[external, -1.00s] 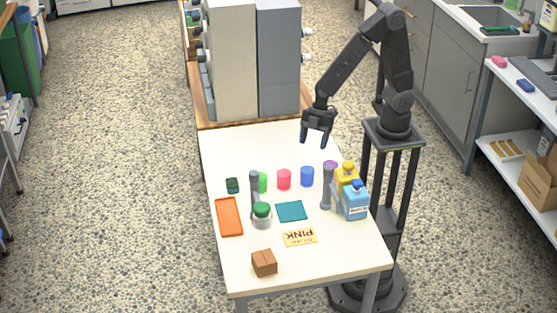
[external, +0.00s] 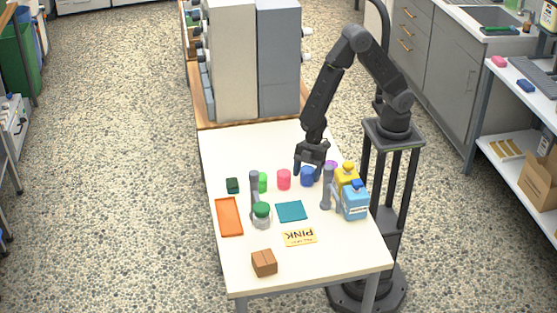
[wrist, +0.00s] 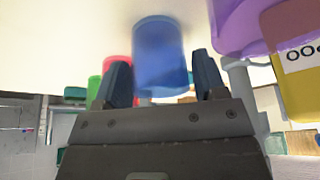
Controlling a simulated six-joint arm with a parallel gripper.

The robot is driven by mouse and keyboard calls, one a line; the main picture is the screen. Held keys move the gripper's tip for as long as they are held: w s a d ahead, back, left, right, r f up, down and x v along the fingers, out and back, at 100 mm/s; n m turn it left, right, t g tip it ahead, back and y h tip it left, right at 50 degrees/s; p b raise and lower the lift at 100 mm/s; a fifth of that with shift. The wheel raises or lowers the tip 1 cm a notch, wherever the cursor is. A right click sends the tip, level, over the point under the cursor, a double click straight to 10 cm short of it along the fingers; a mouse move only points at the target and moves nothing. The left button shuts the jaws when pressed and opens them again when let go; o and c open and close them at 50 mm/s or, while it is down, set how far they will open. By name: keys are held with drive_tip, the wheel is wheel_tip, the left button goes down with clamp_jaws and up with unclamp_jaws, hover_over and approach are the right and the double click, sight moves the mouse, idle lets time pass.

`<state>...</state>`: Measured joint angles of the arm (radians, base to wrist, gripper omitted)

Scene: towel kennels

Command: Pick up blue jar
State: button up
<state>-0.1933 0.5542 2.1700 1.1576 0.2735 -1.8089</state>
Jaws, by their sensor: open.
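The blue jar (external: 307,177) stands on the white table in a row with a pink-red jar (external: 284,180) and a green jar (external: 262,183) to its left. A purple jar (external: 331,165) is close on its right. My gripper (external: 309,172) is low over the table at the blue jar, partly covering it in the external view. In the wrist view the blue jar (wrist: 161,55) is ahead, between the directions of the two spread fingers (wrist: 162,85). The gripper is open and holds nothing. I cannot tell whether a finger touches the jar.
A grey post (external: 326,188), a yellow bottle (external: 347,175) and a blue bottle (external: 355,200) crowd the right side. A second grey post (external: 254,187) and a green-lidded jar (external: 261,214) stand left. A teal cloth (external: 291,211) lies in front.

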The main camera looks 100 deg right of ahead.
drive_tip(key=shift+x, duration=0.85)
drive_tip(key=c, duration=0.7)
drive_tip(key=shift+r, duration=0.25)
